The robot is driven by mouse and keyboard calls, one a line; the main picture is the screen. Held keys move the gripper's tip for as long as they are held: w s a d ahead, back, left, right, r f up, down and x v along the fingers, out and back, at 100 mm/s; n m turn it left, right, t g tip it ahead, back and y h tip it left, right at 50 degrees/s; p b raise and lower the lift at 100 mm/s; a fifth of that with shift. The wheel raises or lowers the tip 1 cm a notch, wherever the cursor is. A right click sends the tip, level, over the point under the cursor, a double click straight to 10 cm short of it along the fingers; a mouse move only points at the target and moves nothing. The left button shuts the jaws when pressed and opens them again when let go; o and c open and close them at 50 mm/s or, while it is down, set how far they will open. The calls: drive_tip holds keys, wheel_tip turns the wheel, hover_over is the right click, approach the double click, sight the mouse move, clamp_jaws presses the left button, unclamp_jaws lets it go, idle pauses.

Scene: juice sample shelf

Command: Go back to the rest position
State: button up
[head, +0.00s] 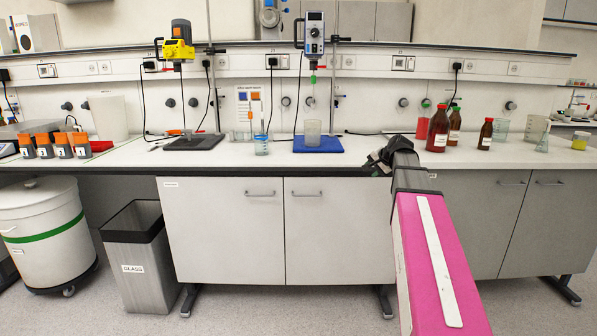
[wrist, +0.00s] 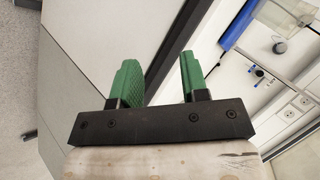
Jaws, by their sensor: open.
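My gripper shows in the wrist view (wrist: 160,78) with its two green fingers spread apart and nothing between them. In the head view my pink arm reaches from the lower right toward the bench front, and its dark end (head: 378,162) is near the bench's front edge. The fingers cannot be made out clearly there. In the wrist view the fingers point toward the pale cabinet front and the dark bench edge.
The white bench (head: 375,152) carries a blue plate with a glass beaker (head: 312,132), brown bottles (head: 438,130) at right and several orange-capped containers (head: 62,146) at left. A bin marked GLASS (head: 140,262) and a white drum (head: 42,240) stand on the floor.

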drive_tip(key=s+a+f+n+g+h, duration=0.1)
drive_tip(key=s+a+f+g, duration=0.1)
drive_tip(key=s+f, duration=0.35)
drive_tip(key=s+a+f+n+g, duration=0.1)
drive_tip(key=s+a+f+n, duration=0.15)
drive_tip(key=f, duration=0.65)
drive_tip(key=s+a+f+n+g+h, duration=0.1)
drive_tip(key=s+a+f+g, duration=0.1)
drive_tip(key=s+f, duration=0.45)
drive_tip(key=s+a+f+n+g+h, duration=0.2)
drive_tip(key=s+a+f+n+g, duration=0.1)
drive_tip(key=s+f, duration=1)
drive_tip(key=shift+s+a+f+n, duration=0.15)
drive_tip(key=shift+s+f+n, duration=0.2)
drive_tip(key=shift+f, duration=0.5)
